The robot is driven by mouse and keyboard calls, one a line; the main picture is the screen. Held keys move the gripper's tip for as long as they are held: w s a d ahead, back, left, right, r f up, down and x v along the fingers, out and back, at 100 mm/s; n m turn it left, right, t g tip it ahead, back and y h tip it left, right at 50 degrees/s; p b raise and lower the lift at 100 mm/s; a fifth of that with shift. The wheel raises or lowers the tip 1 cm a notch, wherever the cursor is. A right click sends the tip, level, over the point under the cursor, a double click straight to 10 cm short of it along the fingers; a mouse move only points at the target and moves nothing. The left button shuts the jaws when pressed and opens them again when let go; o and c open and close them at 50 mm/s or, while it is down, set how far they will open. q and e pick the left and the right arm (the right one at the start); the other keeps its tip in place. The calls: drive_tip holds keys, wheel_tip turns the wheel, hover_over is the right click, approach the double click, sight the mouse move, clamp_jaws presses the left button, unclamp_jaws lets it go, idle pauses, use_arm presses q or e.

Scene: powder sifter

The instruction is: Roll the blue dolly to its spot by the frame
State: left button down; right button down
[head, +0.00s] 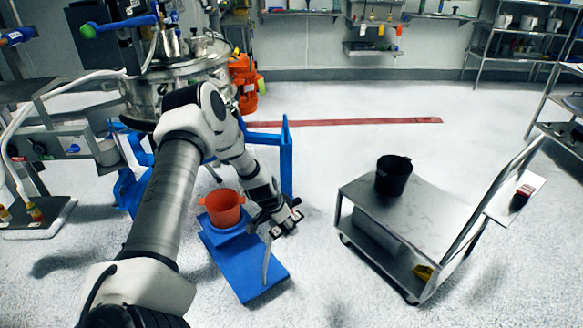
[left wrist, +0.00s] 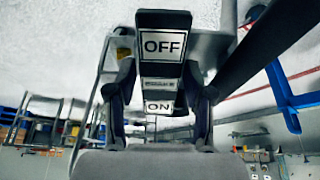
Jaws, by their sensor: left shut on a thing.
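The blue dolly (head: 262,272) lies on the floor in the head view, its far end close to the blue frame (head: 287,160) under the steel sifter. An orange bucket (head: 224,208) stands on the dolly's far end. My left gripper (head: 285,224) is above the dolly's right side, to the right of the bucket. It is shut on a black-edged OFF/ON sign (left wrist: 164,45), which shows between the fingers in the left wrist view. A thin grey curved piece (head: 267,262) hangs below the gripper over the dolly; I cannot tell what it belongs to. My right gripper is not in view.
A steel cart (head: 428,218) with a black bucket (head: 393,176) on top stands to the right, with bare floor between it and the dolly. The steel sifter (head: 180,75) stands behind my left arm. A red floor strip (head: 350,123) runs behind. Shelves line the back wall.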

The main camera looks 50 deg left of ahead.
use_arm(q)
drive_tip(key=a+b, duration=0.1)
drive_tip(key=a, duration=0.2)
drive_tip(key=w+a+b, duration=0.1)
drive_tip(key=a, duration=0.2)
drive_tip(key=a+b, duration=0.1)
drive_tip(key=a, duration=0.2)
drive_tip(key=shift+w+a+f, duration=0.1)
drive_tip(key=shift+w+f, duration=0.05)
drive_tip(key=w+a+b, duration=0.1)
drive_tip(key=a+b, duration=0.6)
drive_tip(key=a, duration=0.1)
drive_tip(key=shift+w+a, duration=0.1)
